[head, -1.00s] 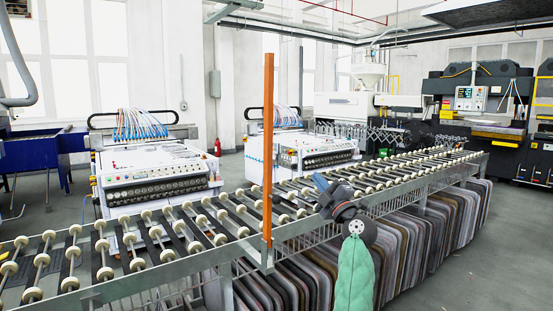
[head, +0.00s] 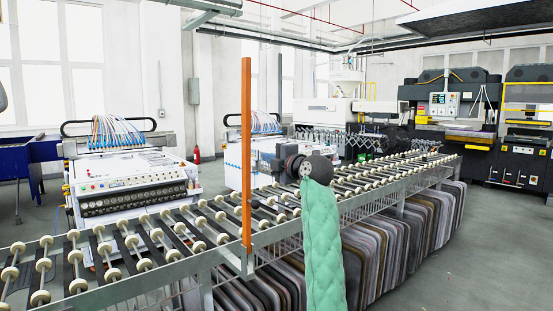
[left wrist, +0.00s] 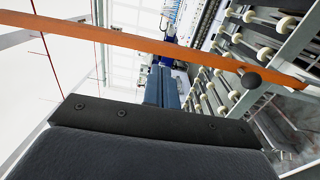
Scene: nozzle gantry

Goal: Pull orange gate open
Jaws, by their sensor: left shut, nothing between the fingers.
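The orange gate (head: 246,150) shows in the head view as a tall, thin upright bar at the near rail of the roller conveyor. A dark round knob (head: 254,203) sits on its lower part. In the left wrist view the orange gate (left wrist: 130,42) crosses the upper picture slantwise, with the knob (left wrist: 250,80) toward its right end. My left gripper (head: 268,160) is right of the bar and higher than the knob, apart from the knob. In the left wrist view its blue-grey fingers (left wrist: 163,75) are together and empty. My right gripper is out of view.
The roller conveyor (head: 180,235) runs from the lower left to the back right. Several grey-brown panels (head: 420,222) stand under it. White machines (head: 130,185) stand behind it. The grey floor at the right (head: 490,235) is clear.

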